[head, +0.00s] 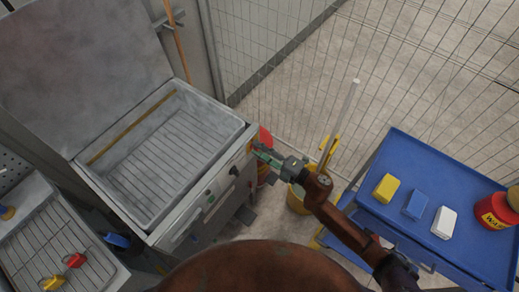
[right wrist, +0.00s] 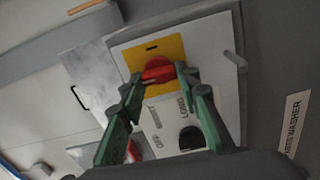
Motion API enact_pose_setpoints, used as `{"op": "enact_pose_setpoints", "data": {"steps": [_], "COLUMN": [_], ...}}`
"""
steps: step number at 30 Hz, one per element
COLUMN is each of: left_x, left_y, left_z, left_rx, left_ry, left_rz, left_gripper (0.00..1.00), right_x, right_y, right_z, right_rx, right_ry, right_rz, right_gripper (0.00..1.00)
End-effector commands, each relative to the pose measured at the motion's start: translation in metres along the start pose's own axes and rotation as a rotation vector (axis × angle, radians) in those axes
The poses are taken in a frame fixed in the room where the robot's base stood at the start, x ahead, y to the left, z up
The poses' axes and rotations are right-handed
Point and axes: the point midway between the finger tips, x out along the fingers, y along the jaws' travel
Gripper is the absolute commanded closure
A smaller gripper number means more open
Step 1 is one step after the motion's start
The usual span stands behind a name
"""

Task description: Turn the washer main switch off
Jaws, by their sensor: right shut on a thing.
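The parts washer (head: 243,128) stands at left in the head view with its lid up, and its front panel faces my right arm. My right gripper (head: 257,152) is at the far end of that panel. In the right wrist view the main switch is a red rotary knob (right wrist: 158,73) on a yellow plate (right wrist: 165,50). My right gripper's green fingers (right wrist: 160,76) are shut on the knob, one on each side. The fingers hide the knob's ends, and I cannot read its position mark. My left gripper is not in view.
A black knob (right wrist: 190,138) sits lower on the panel. A yellow bucket (head: 298,203) and a red container (head: 265,140) stand near the gripper. A blue cart (head: 450,165) with blocks and a red can (head: 494,211) is at right. A wire fence closes the back.

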Motion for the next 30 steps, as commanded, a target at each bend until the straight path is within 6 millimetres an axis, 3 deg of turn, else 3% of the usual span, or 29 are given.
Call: {"op": "enact_pose_setpoints", "data": {"steps": [20,21,27,30], "left_x": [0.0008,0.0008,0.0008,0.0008], "left_y": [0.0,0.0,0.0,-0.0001], "left_z": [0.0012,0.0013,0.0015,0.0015], "left_rx": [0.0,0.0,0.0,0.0], "left_ry": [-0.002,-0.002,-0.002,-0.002], "left_rz": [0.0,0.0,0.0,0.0], "left_gripper": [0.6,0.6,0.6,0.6], "right_x": [-0.0002,-0.0002,-0.0003,-0.0003], "right_y": [-0.0014,-0.0014,-0.001,-0.0008], "right_z": [-0.0003,-0.0002,0.0,0.0001], "right_rx": [-0.057,-0.057,-0.056,-0.056], "right_ry": [0.0,0.0,0.0,0.0], "right_rz": [-0.002,-0.002,-0.001,-0.001], "right_gripper": [0.94,0.67,0.53,0.52]}}
